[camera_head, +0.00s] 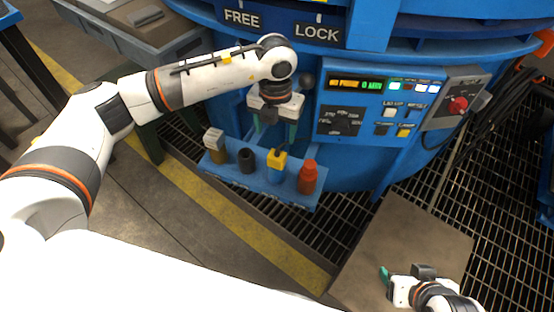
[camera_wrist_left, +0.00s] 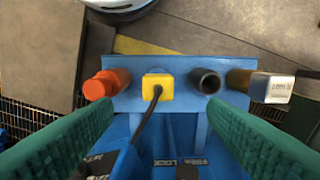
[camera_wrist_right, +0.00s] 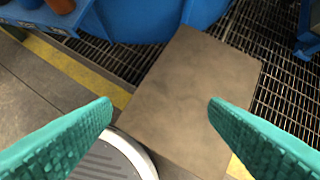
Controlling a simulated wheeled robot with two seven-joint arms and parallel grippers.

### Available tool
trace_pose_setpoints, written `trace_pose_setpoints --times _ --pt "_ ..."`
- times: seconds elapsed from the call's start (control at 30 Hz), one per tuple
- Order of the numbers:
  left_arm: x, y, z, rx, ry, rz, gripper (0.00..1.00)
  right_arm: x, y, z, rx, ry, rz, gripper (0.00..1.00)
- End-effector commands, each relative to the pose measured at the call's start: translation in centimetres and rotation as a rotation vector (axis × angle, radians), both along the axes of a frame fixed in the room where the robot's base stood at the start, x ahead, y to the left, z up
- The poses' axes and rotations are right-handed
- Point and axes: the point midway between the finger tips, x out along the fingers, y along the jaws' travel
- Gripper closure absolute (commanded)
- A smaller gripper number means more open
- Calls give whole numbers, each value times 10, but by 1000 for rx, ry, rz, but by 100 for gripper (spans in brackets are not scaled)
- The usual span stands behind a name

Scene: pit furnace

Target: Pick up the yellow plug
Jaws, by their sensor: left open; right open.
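The yellow plug (camera_head: 277,158) sits on a blue shelf (camera_head: 262,185) on the furnace's front, between a black cylinder and a red one. In the left wrist view the yellow plug (camera_wrist_left: 158,87) is near the middle, with a dark cable running from it toward the furnace. My left gripper (camera_head: 277,133) is open above and behind the shelf, with its green fingers pointing down. In its wrist view the fingers spread to either side of the plug, which is apart from them. My right gripper (camera_head: 384,276) is open and empty, low at the right; its fingers (camera_wrist_right: 160,105) frame a brown plate.
On the shelf stand a red cylinder (camera_head: 308,177), a black cylinder (camera_head: 247,160) and a brown piece with a silver block (camera_head: 214,143). The furnace control panel (camera_head: 376,105) is to the right. A brown plate (camera_head: 410,245) lies over floor grating.

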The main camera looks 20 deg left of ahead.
Motion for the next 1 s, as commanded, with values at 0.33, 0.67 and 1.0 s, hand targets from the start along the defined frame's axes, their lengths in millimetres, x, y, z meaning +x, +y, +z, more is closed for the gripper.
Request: trace_pose_setpoints --times 0.33,0.67,1.0 --pt "-1 -2 -55 -5 4 -4 33 47 17 21 61 -284 22 31" --pt "1 -2 -79 -7 5 -5 33 70 26 39 99 -452 34 31" --pt "3 -3 -110 -8 4 -5 33 93 38 74 156 -695 50 31"
